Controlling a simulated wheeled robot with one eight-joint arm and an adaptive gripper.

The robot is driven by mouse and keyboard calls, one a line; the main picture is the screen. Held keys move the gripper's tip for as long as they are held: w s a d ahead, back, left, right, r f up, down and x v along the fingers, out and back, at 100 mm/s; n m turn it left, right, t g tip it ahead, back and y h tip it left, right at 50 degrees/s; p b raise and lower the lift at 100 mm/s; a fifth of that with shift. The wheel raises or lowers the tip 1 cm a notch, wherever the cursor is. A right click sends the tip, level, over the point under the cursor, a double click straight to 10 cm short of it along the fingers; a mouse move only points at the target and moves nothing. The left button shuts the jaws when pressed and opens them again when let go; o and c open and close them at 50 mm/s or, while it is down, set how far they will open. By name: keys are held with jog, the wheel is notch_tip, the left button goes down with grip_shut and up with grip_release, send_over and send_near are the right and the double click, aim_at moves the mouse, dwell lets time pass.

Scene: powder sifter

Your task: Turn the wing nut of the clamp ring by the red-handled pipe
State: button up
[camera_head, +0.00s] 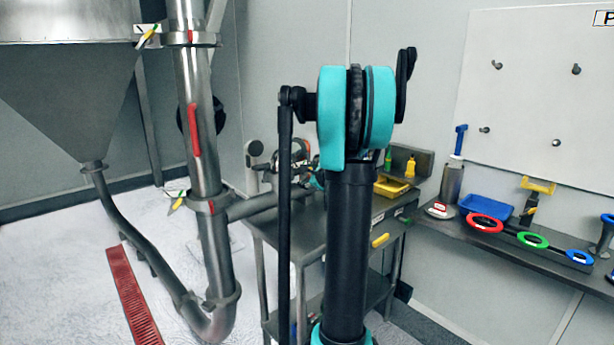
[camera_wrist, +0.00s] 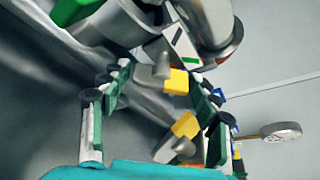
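The steel pipe with the red handle (camera_head: 194,130) stands upright at left in the head view. An upper clamp ring (camera_head: 190,38) and a lower clamp ring (camera_head: 207,206) go around it, each with a yellow-and-green piece at its left. In the wrist view, a grey clamp part with a yellow patch (camera_wrist: 177,82) and a second yellow-and-grey piece (camera_wrist: 186,125), seemingly the wing nut's wings, show between the fingers. My gripper (camera_wrist: 160,98) is open, with green-padded fingers on both sides. Contact cannot be told. The head view does not show the fingers clearly.
A steel hopper (camera_head: 65,100) stands at the left. A metal cart (camera_head: 280,232) with a yellow tray (camera_head: 391,188) stands behind my arm. A wall shelf (camera_head: 480,238) at the right holds coloured rings and tools. A red floor grate (camera_head: 135,295) lies below the hopper.

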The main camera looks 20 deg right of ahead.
jog(key=c, duration=0.8)
jog(key=shift+o, duration=0.2)
jog(key=n+t+h, duration=0.1)
jog(key=n, duration=0.2)
jog(key=n+t, duration=0.2)
jog(key=n, duration=0.1)
jog(key=shift+f+n+h, duration=0.1)
jog(key=shift+n+h, duration=0.2)
jog(key=shift+n, duration=0.1)
jog(key=n+t, duration=0.1)
jog(key=n, duration=0.3)
jog(key=shift+t, duration=0.4)
jog(key=shift+n+t+y, duration=0.35)
jog(key=shift+n+y, duration=0.05)
jog(key=shift+n, duration=0.95)
jog(key=shift+n+t+y, duration=0.35)
jog(key=shift+n+y, duration=0.05)
jog(key=shift+n, duration=0.95)
